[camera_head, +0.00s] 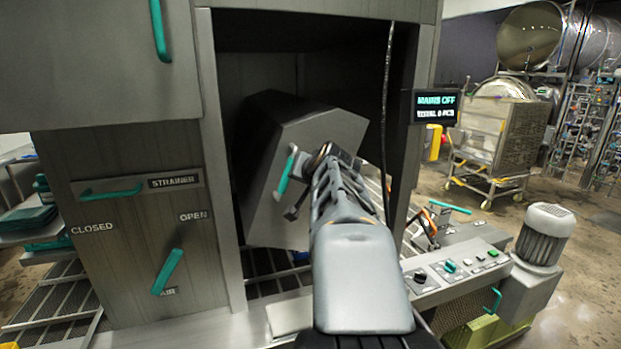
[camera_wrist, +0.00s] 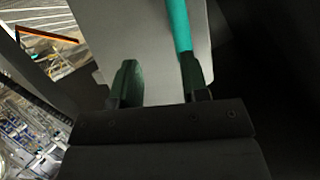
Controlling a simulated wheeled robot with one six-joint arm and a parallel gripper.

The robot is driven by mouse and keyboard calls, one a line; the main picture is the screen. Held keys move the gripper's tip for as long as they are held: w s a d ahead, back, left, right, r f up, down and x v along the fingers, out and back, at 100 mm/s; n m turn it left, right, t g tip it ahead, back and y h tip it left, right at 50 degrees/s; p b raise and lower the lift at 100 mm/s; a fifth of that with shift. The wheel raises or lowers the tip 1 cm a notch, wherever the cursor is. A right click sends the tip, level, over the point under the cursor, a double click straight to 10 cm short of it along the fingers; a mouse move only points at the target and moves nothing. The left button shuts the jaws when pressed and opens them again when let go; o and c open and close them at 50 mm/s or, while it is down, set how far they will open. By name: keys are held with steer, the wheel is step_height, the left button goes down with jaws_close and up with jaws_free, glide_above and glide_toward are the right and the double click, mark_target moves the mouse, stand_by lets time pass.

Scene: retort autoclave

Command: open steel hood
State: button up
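The steel hood (camera_head: 285,145) is a grey angular box, tilted inside the dark cabinet opening in the head view. Its teal bar handle (camera_head: 286,173) is on the front face. My arm reaches in from the front, and my gripper (camera_head: 304,182) is at the hood, just right of the handle. In the wrist view the fingers of my gripper (camera_wrist: 157,84) stand apart. The teal handle (camera_wrist: 180,25) runs down to the right finger, against or just beside it. The grey hood face (camera_wrist: 140,35) lies beyond the gap. Whether finger and handle touch is unclear.
A left panel carries a strainer handle (camera_head: 110,192) and an air lever (camera_head: 168,271). A control panel (camera_head: 455,270) and a motor (camera_head: 545,234) stand at the right. A black cable (camera_head: 387,90) hangs across the opening. A wheeled cart (camera_head: 495,135) stands on open floor behind.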

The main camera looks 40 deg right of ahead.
steer(key=shift+b+v, duration=0.3)
steer(key=shift+v, duration=2.05)
